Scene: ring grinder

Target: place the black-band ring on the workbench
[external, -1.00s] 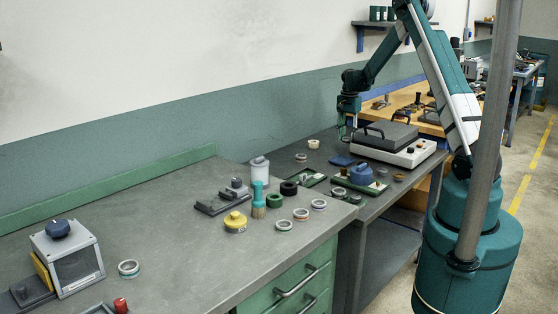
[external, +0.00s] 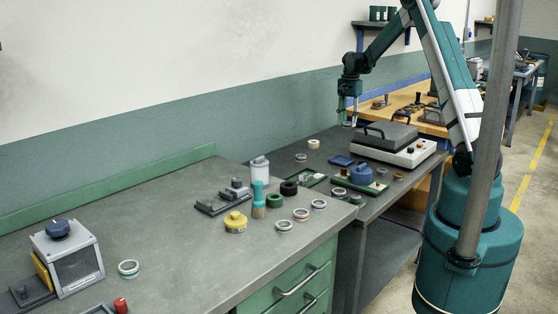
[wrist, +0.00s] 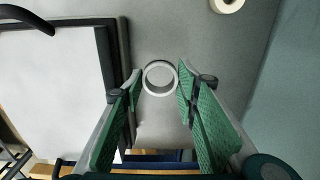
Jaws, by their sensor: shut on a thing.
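My gripper (external: 348,117) is above the back of the dark bench, left of the white machine with the grey lid. In the wrist view my gripper (wrist: 160,82) has its green-padded fingers closed on a pale grey ring (wrist: 146,84), seen from above with its hole open. The held ring (external: 349,124) is a small dark-looking shape under the fingertips in the external view, clear of the bench. Its band colour is too small to tell for sure. The grey workbench (external: 180,240) stands in front, with several rings on it, including one (external: 300,214) near its right edge.
The white machine (external: 397,146) with a black handle stands right of my gripper. A cream roll (external: 314,144) lies to its left. Green trays (external: 372,189) and a blue pot are nearer.

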